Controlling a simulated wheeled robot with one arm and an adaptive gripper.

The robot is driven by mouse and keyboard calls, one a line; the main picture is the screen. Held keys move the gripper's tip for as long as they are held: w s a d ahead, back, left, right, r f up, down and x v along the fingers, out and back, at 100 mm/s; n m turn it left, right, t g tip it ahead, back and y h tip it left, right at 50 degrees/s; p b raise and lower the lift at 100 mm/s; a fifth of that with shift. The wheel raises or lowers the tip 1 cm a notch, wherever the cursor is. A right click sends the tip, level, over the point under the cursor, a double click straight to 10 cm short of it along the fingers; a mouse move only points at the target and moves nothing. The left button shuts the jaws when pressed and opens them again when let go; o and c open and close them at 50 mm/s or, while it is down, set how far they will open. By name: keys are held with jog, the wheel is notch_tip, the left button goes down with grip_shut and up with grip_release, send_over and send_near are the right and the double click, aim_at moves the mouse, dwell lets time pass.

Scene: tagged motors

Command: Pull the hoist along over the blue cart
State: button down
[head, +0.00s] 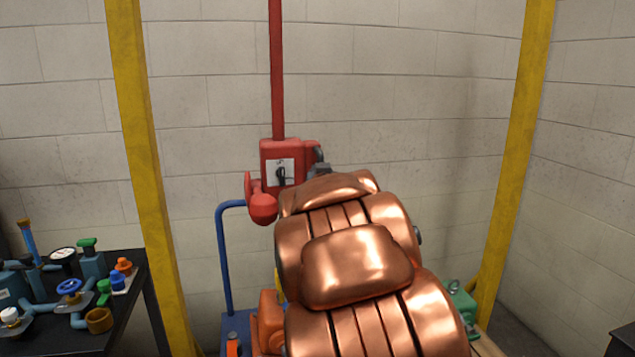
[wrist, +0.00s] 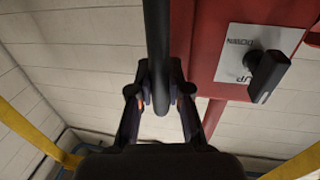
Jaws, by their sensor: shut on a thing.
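The red hoist (head: 268,160) hangs from a red vertical bar in the head view, with a red rounded lower part (head: 263,208). It carries a white UP/DOWN label and a black lever, and its red body fills the upper right of the wrist view (wrist: 203,50). My gripper (wrist: 160,97) is shut on a dark handle (wrist: 157,45) beside that body. The blue cart (head: 238,322), with a tall blue push handle, stands low behind my copper arm, which hides much of it. The hoist appears above the cart in the picture; I cannot tell their depth alignment.
An orange motor (head: 269,322) is at the cart, partly hidden. A green motor (head: 462,301) sits on a wooden surface at right. Yellow posts (head: 146,180) (head: 513,150) flank the hoist. A dark table (head: 125,325) with valves and fittings stands at left.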

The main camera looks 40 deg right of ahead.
jog(key=shift+a, duration=0.1)
dwell(0.4)
jog(key=c, duration=1.4)
grip_release()
jog(key=shift+a, duration=0.2)
jog(key=o, duration=0.3)
jog(key=v, duration=1.2)
